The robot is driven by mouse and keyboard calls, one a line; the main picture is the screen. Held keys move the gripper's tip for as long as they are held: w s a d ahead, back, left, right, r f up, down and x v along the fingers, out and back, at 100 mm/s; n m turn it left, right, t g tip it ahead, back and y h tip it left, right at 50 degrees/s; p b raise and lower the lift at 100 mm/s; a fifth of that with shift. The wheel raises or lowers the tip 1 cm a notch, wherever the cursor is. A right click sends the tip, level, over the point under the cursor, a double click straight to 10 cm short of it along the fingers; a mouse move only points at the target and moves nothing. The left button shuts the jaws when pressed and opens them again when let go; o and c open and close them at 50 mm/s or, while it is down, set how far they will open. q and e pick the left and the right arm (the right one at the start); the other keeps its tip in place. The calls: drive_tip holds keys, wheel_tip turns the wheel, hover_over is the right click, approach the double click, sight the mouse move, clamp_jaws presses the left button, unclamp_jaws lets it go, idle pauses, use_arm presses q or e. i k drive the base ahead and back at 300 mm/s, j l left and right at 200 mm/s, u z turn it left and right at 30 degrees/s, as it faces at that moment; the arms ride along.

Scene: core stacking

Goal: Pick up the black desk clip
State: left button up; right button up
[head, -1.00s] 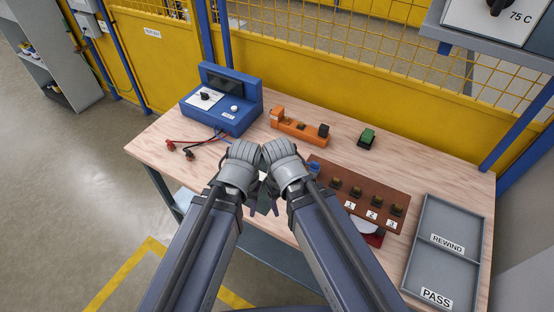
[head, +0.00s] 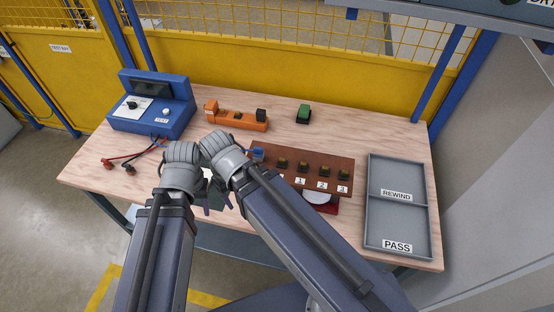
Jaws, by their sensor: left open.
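No object in the head view can be clearly made out as the black desk clip. A small black block (head: 261,115) sits at the right end of an orange fixture (head: 233,122), but I cannot tell whether it is the clip. My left gripper (head: 206,202) is open, largely hidden behind its own wrist, near the front edge of the table. My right gripper (head: 227,199) is close beside it, mostly hidden by its arm, and its jaws cannot be made out. Both are apart from the black block.
A blue test box (head: 150,118) with red and black leads (head: 129,170) stands at the left. A brown numbered board (head: 310,165) and a grey REWIND/PASS tray (head: 398,222) are at the right. The wood between them is clear.

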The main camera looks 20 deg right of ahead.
sight(129, 169)
drive_tip(key=i+j, duration=0.2)
drive_tip(key=j, duration=0.2)
drive_tip(key=i+j, duration=0.2)
drive_tip(key=j, duration=0.15)
drive_tip(key=i+j, duration=0.2)
drive_tip(key=j, duration=0.2)
drive_tip(key=i+j, duration=0.15)
drive_tip(key=j, duration=0.25)
